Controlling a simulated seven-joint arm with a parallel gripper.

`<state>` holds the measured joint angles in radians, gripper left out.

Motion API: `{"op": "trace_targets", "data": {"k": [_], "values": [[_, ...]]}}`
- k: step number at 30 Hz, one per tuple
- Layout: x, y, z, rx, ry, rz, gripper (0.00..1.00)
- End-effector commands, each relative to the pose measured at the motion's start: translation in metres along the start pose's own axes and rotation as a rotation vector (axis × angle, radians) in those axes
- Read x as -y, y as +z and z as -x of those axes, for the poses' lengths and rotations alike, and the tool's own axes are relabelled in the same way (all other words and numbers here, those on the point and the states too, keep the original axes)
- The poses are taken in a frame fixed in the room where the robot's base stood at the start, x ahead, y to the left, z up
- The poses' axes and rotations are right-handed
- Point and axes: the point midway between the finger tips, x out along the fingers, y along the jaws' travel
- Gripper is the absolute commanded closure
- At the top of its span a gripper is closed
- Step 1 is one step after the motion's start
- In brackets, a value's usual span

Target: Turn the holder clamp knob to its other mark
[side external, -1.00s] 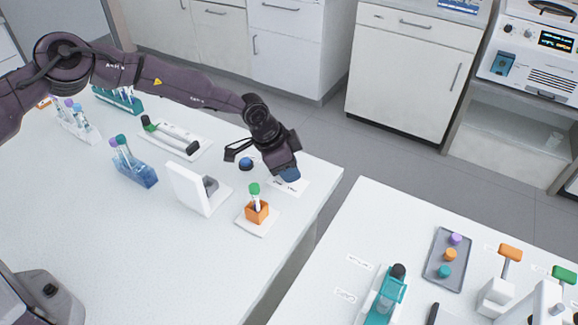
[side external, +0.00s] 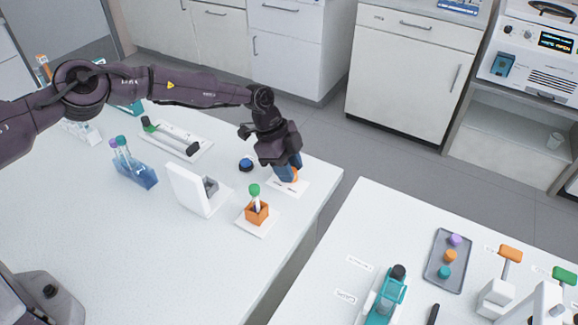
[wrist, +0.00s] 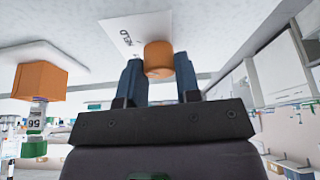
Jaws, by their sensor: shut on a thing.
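The clamp knob is an orange round cylinder (wrist: 159,58) on a white marked plate (wrist: 122,34) near the bench's far right edge. It shows partly in the side view (side external: 294,175), mostly covered by my fingers. My gripper (side external: 289,172) points down with its blue fingers on either side of the knob, shut on it; the wrist view shows the fingers (wrist: 159,72) flanking it. One printed word on the plate seems to read "HELD". The orange holder block (side external: 256,214) stands on its own white base, with a green-capped tube (side external: 253,190) upright in it.
A blue tube rack (side external: 135,172) is further left. A gap separates this bench from the right one.

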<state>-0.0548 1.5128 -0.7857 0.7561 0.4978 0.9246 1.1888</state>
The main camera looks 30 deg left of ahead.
Motion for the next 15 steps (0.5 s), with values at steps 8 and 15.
{"op": "trace_targets", "data": {"k": [8,15], "values": [[0.0002,0.0005,0.0009,0.003,0.005,-0.013,0.93],[0.0003,0.0005,0.0008,0.003,0.004,-0.012,0.58]]}}
